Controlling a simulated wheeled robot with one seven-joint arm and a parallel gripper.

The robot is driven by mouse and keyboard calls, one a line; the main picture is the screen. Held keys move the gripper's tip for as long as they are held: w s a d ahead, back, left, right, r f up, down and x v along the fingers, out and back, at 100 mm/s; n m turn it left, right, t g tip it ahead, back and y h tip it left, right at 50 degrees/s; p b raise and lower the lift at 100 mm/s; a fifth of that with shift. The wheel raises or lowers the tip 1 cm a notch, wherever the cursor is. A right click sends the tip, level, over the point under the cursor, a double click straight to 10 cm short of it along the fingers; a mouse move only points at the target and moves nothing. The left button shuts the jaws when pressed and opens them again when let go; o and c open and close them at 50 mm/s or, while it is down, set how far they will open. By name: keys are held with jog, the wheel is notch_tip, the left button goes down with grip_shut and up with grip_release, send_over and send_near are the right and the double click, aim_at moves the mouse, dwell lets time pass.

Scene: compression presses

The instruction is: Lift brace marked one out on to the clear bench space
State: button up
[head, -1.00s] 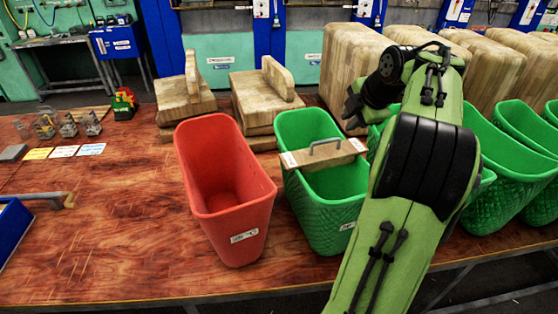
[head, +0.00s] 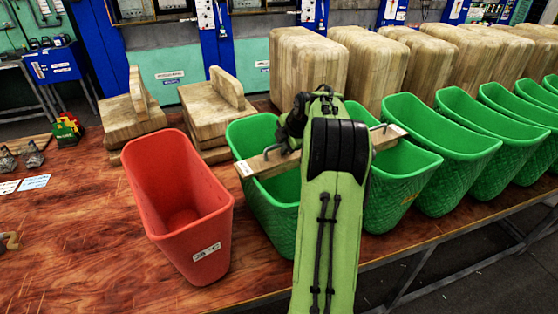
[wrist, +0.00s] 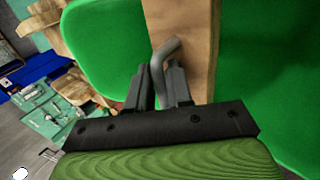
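A wooden brace (head: 256,164) with a grey metal handle lies across the nearest green bin (head: 270,206). A pale label is on its left end, too small to read. My gripper (head: 287,145) is at this brace, partly hidden by my arm. In the wrist view my gripper (wrist: 158,80) has its two dark fingers close on either side of the handle (wrist: 168,52), which fills the narrow gap. The wooden bar (wrist: 190,40) runs past the fingers. A second wooden bar end (head: 395,134) with a handle shows on the second green bin (head: 405,175).
A red bin (head: 180,205) stands left of the braced bin. Wooden blocks (head: 210,110) and a row of tall blocks (head: 308,68) stand behind. More green bins (head: 465,130) continue right. The bench (head: 80,235) is largely clear at the left front.

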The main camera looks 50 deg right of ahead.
jog(key=shift+s, duration=0.1)
grip_shut()
dwell(1.2)
